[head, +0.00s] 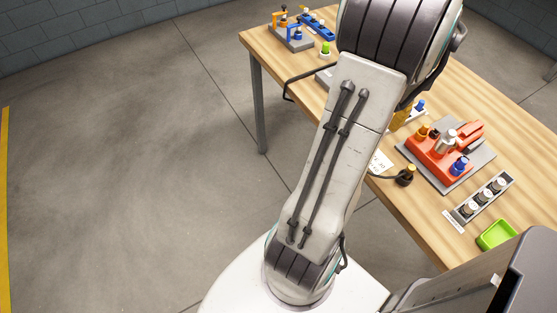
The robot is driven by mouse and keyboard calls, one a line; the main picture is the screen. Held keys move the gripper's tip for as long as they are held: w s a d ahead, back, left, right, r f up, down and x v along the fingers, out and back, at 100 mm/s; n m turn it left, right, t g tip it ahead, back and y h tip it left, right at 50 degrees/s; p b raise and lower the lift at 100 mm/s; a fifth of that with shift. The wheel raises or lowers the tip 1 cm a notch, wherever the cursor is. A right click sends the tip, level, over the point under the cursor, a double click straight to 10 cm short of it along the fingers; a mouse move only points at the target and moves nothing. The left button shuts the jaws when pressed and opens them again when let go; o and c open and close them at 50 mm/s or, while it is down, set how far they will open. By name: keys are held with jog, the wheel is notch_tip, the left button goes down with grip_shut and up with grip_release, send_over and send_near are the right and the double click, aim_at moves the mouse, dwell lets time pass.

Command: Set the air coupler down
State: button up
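A dark fitting with a brass-coloured top (405,176) sits at the table's near edge, on the end of a black hose. It looks like the air coupler, but I cannot be sure at this size. My arm rises through the middle of the view and leaves it at the top right. My gripper is not in view, so I cannot see whether it holds anything.
The wooden table (440,225) holds a red fixture (441,153) on a grey plate, a strip of round gauges (484,197), a green tray (496,235) and a blue-and-orange rack (296,29) at the far end. Open floor (130,150) lies left.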

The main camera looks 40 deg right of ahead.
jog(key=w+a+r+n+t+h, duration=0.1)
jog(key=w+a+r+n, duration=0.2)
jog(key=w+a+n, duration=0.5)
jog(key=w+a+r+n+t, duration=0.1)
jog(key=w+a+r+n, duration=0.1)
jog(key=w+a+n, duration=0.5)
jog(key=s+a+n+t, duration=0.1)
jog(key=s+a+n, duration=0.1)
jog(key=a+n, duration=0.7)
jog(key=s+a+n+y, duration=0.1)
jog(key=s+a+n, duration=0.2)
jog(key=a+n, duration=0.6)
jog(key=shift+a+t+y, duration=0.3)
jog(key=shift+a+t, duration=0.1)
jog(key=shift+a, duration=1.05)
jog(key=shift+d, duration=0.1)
